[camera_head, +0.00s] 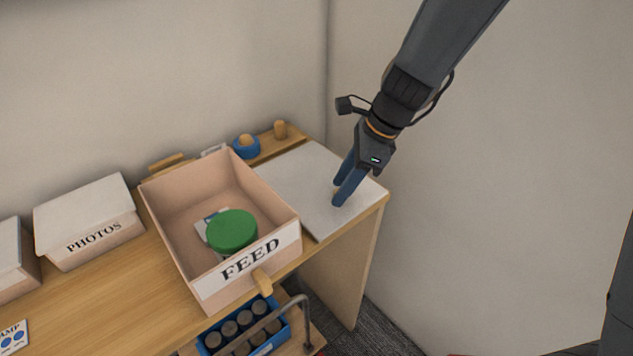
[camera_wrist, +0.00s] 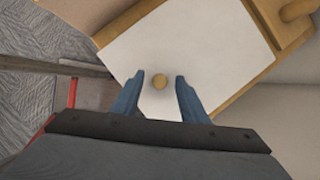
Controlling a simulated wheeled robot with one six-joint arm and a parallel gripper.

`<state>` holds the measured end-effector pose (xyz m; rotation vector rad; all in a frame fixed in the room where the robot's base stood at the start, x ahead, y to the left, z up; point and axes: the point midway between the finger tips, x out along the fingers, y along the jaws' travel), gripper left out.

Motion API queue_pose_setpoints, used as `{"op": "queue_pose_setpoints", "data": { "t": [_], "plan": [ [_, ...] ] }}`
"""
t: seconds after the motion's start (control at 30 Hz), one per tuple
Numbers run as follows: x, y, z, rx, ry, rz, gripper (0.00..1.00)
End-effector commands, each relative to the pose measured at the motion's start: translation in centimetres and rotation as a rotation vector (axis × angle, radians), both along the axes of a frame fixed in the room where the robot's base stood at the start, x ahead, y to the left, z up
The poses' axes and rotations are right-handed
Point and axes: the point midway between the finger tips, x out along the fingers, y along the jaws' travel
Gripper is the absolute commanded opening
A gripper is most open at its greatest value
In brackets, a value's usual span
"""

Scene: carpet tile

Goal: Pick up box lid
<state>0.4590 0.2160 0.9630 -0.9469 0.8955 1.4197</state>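The box lid (camera_head: 305,190) is a flat white panel lying at the right end of the wooden table, beside the open FEED box (camera_head: 205,285). In the wrist view the lid (camera_wrist: 215,45) has a small round wooden knob (camera_wrist: 159,82) on it. My gripper (camera_head: 338,193) points down over the lid's right part. Its two blue fingers are apart, and in the wrist view the knob shows in the gap between them. I cannot tell whether the fingertips are level with the knob or above it. In the head view the knob is not visible.
A green-topped container (camera_head: 232,231) stands in the FEED box. A lidded PHOTOS box (camera_head: 88,225) is to the left. A blue ring-shaped item (camera_head: 245,148) and a wooden peg (camera_head: 280,130) stand behind the lid. Walls rise behind and right. A blue crate (camera_head: 242,325) sits below the front edge.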

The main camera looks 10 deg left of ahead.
Motion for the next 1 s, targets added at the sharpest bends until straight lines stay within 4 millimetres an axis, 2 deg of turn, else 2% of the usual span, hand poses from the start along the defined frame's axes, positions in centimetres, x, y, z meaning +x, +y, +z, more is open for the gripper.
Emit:
{"op": "queue_pose_setpoints", "data": {
  "t": [0.3,0.53,0.83,1.0],
  "plan": [
    [0.0,0.2,-0.5,-0.001,-0.001,0.001,0.38],
    [0.0,0.2,-0.4,-0.001,-0.001,0.001,0.00],
    [0.0,0.2,-0.2,0.000,-0.003,0.001,0.00],
    [0.1,0.2,1.9,0.001,-0.007,0.001,0.00]
  ]
}}
